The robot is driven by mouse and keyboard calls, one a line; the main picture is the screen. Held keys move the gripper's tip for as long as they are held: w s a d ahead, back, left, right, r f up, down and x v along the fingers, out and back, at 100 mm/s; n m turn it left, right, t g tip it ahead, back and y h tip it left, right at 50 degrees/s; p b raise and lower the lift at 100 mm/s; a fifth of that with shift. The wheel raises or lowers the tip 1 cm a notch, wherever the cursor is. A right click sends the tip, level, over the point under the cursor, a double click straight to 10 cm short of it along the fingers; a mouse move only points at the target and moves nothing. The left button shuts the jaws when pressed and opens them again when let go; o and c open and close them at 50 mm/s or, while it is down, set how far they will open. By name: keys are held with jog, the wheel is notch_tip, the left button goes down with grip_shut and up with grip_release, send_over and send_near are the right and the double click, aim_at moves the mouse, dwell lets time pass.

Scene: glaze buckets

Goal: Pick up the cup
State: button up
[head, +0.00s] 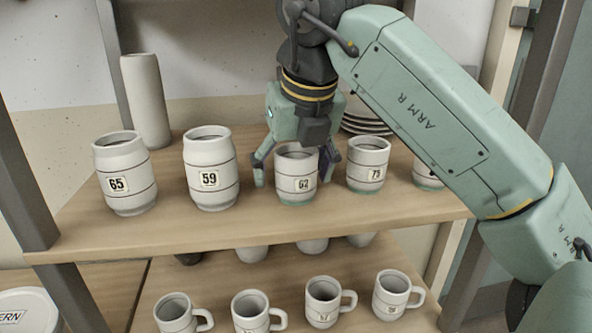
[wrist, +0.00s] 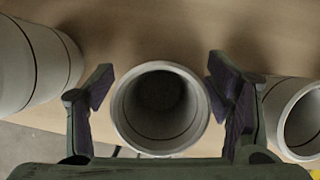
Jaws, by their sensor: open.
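The white cup labelled 62 (head: 296,183) stands upright on the upper wooden shelf, with a teal band at its base. In the wrist view the cup (wrist: 160,108) is seen from above, its round mouth open and dark inside. My gripper (head: 293,172) is open, with one finger on each side of the cup. The gripper's body hides part of the cup's back rim in the head view.
Cup 75 (head: 367,164) stands close on the right. Cup 59 (head: 211,168) and cup 65 (head: 124,173) stand to the left. A tall cylinder (head: 146,100) and stacked plates (head: 366,124) are behind. Handled mugs (head: 323,302) stand on the lower shelf.

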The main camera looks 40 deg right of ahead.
jog(key=shift+c, duration=0.4)
jog(key=c, duration=1.3)
